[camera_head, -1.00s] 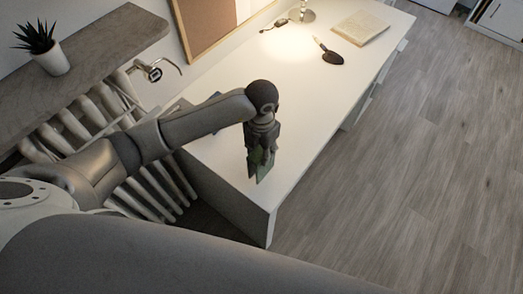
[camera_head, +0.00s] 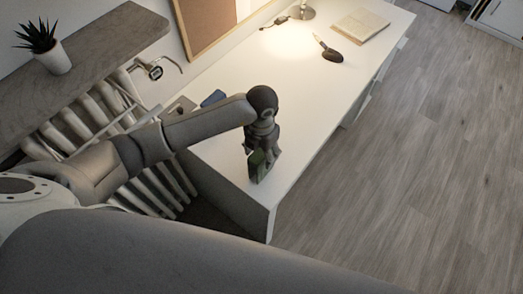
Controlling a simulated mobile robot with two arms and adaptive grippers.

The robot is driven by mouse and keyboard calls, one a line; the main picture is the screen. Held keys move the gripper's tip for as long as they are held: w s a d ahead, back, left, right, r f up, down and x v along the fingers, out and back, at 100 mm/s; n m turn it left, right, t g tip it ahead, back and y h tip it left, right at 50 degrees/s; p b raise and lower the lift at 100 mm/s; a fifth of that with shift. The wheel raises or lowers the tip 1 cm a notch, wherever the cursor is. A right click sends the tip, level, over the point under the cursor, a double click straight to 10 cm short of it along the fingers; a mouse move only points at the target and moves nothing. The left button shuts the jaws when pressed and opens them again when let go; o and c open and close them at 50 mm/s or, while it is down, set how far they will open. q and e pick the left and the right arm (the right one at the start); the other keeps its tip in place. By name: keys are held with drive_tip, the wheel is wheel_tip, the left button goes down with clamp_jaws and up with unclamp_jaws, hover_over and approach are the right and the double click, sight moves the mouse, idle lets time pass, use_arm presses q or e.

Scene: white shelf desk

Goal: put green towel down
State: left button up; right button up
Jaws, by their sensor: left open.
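My left gripper (camera_head: 259,163) points down over the near end of the white desk (camera_head: 300,90), and its jaws are open. The green towel (camera_head: 257,168) shows as a small dark green patch at the fingertips, partly hidden by them. It is at or just above the desk top; I cannot tell whether it touches. My right gripper is not in view.
A blue object (camera_head: 213,98) lies on the desk behind my left arm. A dark brush-like object (camera_head: 331,54), a book (camera_head: 360,26) and a lamp base (camera_head: 302,13) are at the far end. A plant (camera_head: 50,55) stands on the grey shelf (camera_head: 110,40). The middle of the desk is clear.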

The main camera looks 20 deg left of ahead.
use_arm(q)
drive_tip(key=shift+r, duration=0.2)
drive_tip(key=shift+w+r, duration=0.1)
drive_tip(key=shift+r, duration=0.2)
wheel_tip(320, 180, up, 11)
drive_tip(key=b, duration=0.3)
drive_tip(key=shift+r, duration=0.15)
